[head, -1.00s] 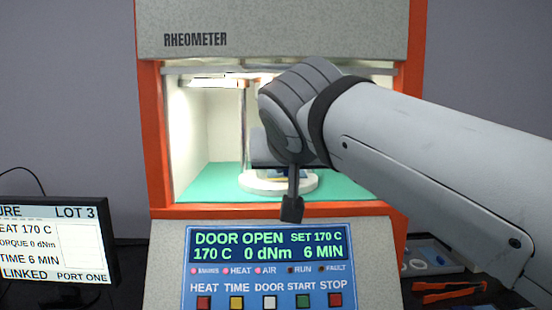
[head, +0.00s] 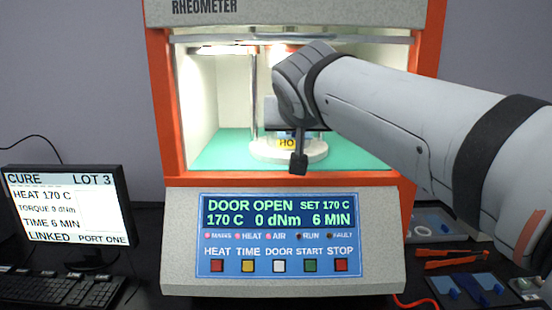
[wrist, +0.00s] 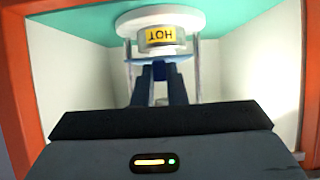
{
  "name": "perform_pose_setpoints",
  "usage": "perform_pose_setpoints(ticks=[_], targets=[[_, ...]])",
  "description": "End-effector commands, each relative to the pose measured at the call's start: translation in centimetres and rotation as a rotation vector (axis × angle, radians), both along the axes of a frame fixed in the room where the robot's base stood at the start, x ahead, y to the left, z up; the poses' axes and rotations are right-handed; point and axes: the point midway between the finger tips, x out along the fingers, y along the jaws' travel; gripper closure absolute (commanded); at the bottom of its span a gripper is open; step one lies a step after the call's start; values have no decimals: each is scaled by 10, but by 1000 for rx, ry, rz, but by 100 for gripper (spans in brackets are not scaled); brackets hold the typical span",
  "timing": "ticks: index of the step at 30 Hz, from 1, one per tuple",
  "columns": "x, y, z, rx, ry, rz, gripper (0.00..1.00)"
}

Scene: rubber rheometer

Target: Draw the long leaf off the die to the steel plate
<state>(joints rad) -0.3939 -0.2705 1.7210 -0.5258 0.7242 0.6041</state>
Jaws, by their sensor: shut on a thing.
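My gripper (wrist: 159,72) reaches into the open chamber and is shut on a small blue piece between its fingertips in the wrist view. That piece looks like the long leaf (wrist: 159,69), but most of it is hidden by the fingers. The round die (wrist: 162,38), with a yellow HOT label, stands on a white ring just past the fingertips. In the head view the die (head: 287,143) is partly covered by my wrist. A flat grey plate (head: 437,283) with blue pieces lies on the bench at lower right; I cannot tell if it is the steel plate.
The rheometer's orange frame (head: 165,110) and bright steel posts (head: 253,95) border the chamber around my arm. Its button panel (head: 280,235) juts out below. Orange-handled tools (head: 455,258) lie at right. A monitor (head: 70,210) and keyboard (head: 60,290) stand at left.

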Motion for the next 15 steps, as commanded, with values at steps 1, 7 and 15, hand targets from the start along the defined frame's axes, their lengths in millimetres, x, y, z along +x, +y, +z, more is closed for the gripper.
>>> perform_pose_setpoints(ticks=[1, 7, 15], targets=[[0, 0, 0, 0, 0, 0, 100], [-8, 0, -1, 0, -1, 0, 100], [-39, 0, -2, 1, -2, 3, 100]])
